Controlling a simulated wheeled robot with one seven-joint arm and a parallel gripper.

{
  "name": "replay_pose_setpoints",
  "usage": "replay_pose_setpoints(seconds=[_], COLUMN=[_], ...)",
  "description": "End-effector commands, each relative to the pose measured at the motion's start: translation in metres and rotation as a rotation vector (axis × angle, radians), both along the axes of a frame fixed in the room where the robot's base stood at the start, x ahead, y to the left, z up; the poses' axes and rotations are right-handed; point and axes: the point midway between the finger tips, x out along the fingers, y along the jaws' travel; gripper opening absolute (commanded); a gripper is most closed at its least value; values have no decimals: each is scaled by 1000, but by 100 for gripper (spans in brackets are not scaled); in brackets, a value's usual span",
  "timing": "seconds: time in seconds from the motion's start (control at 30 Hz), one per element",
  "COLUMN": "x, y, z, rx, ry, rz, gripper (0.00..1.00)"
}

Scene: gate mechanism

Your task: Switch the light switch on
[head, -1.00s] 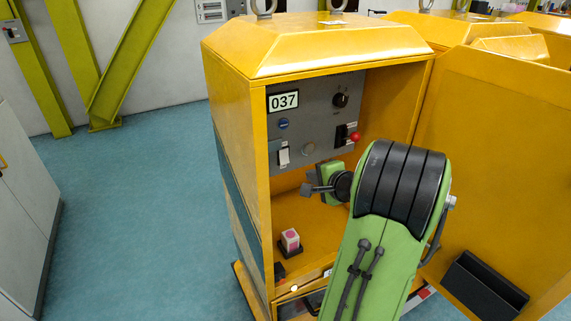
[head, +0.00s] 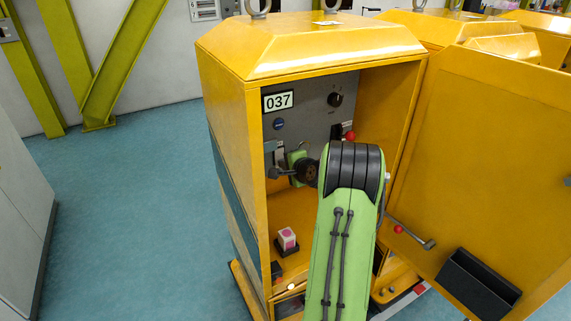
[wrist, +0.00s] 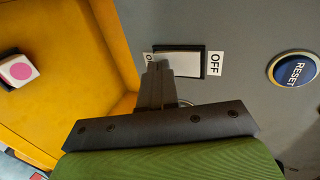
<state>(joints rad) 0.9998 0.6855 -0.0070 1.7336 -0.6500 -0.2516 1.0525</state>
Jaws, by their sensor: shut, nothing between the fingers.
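The light switch (wrist: 182,62) is a white rocker in a black frame on the grey panel. In the wrist view an OFF label is at its right end, and a partly hidden label starting with O is at its left end. My gripper (wrist: 156,70) is shut and empty, its fingertips overlapping the left end of the rocker in this view. I cannot tell whether they touch it. In the head view my gripper (head: 274,173) is in front of the panel, just below the switch (head: 279,148), whose lower part is hidden.
The grey panel sits inside an open yellow cabinet (head: 300,62). It carries a blue RESET button (wrist: 293,69), a black knob (head: 336,99) and a red-tipped lever (head: 350,136). A white block with a pink dot (head: 287,239) stands below. The open door (head: 480,170) is at right.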

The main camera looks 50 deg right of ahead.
Motion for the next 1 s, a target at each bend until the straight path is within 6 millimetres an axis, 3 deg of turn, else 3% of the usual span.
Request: replay_pose_setpoints(seconds=[0.33,1.0], x=[4,4], y=[-2,-1], z=[-9,16], rx=[-18,-17], ry=[-56,-53], rz=[-1,1], gripper=[0,0])
